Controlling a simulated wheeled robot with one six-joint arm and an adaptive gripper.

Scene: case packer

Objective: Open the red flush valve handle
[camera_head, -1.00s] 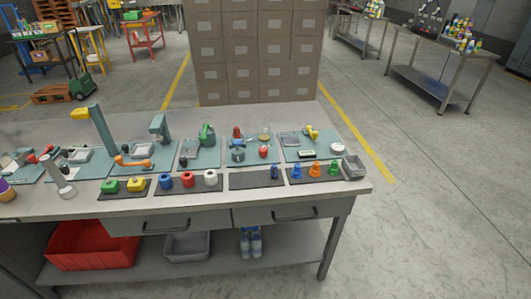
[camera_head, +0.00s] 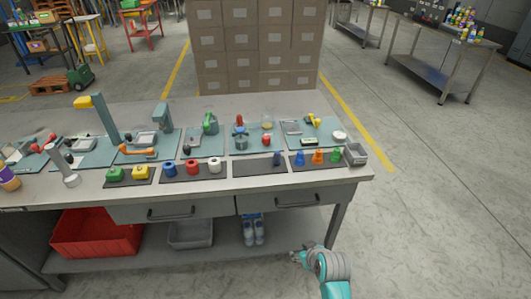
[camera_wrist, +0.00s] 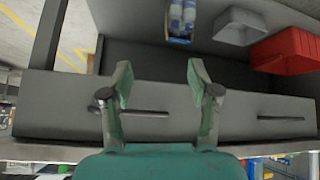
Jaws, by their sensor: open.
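Several small red parts show on the bench's teal mats in the head view. One red part (camera_head: 240,119) stands up on a blue-grey fixture (camera_head: 241,143) near the middle. A red knob (camera_head: 266,140) is just right of it, and another red part (camera_head: 50,138) is at the far left. They are too small to tell which is the flush valve handle. My gripper (camera_head: 298,257) is low in front of the bench, apart from all of these. In the wrist view my gripper (camera_wrist: 160,75) is open and empty, facing the drawer fronts.
The workbench (camera_head: 215,186) has drawers with bar handles (camera_head: 295,215). A red bin (camera_head: 95,235), a grey bin (camera_head: 190,235) and bottles (camera_head: 252,232) stand on its lower shelf. Stacked cartons (camera_head: 258,50) stand behind it.

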